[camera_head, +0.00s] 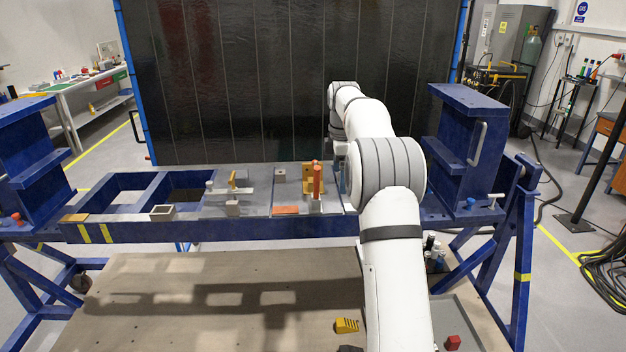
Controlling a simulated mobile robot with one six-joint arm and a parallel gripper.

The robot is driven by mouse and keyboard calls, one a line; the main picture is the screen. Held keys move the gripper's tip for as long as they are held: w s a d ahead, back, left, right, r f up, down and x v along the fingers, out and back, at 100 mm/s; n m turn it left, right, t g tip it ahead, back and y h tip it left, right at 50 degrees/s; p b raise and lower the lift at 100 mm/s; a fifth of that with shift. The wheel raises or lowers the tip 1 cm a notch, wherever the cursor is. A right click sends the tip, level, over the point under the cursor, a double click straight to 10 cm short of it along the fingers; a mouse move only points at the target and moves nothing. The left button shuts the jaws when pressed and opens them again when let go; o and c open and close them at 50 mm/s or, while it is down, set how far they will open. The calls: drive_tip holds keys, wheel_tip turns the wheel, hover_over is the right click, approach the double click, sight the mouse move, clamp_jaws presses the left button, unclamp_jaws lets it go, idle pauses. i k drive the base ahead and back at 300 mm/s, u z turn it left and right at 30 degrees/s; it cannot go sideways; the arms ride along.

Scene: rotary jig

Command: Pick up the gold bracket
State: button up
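The gold bracket (307,185) stands upright on the grey plate of the blue jig, just right of the middle. An orange-brown upright cylinder (317,182) on a pale base stands in front of it and hides part of it. My white and grey arm reaches up from the bottom, with its far joints to the right of the bracket. My gripper is hidden behind the arm, so its fingers and any hold do not show.
The blue jig frame (200,232) has tall blue end blocks. Its plate carries an orange flat block (286,210), a yellow-handled clamp (233,183) and small grey blocks. A yellow stepped block (347,325) and a red block (453,342) lie below. A dark curtain (230,80) hangs behind.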

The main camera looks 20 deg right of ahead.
sight(307, 168)
drive_tip(key=i, duration=0.95)
